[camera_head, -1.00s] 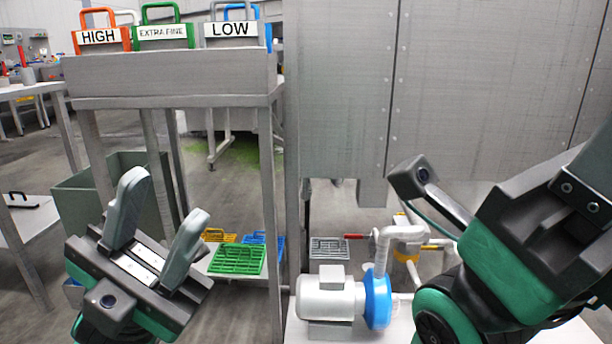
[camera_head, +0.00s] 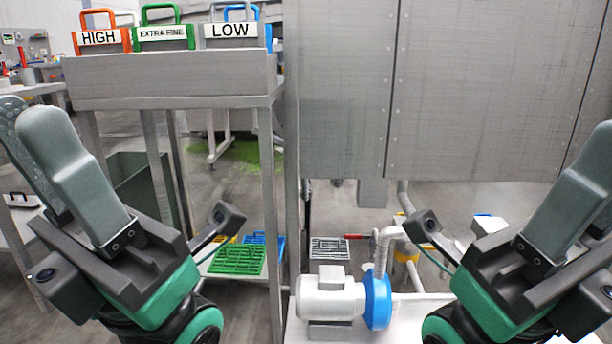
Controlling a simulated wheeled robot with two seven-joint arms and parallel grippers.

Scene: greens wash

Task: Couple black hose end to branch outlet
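My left gripper (camera_head: 24,114) is raised at the left edge, seen side-on. Its two grey fingers overlap in the picture, so the gap is unclear, and nothing shows held. My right gripper (camera_head: 597,140) is at the right edge, partly cut off, with one finger clearly in view. A grey-white pipe (camera_head: 388,238) rises beside the blue pump housing (camera_head: 378,299) and bends right, with a red-handled valve (camera_head: 357,237) nearby. I cannot tell which opening is the branch outlet. A dark upright strip (camera_head: 306,208) shows behind the post; I cannot tell if it is the black hose.
A metal stand (camera_head: 170,102) at left carries orange, green, grey and blue handled pieces labelled HIGH, EXTRA FINE and LOW. Green (camera_head: 237,261) and grey (camera_head: 329,248) grates lie low down. A large steel tank (camera_head: 460,90) fills the upper right. The white pump motor (camera_head: 328,298) stands below.

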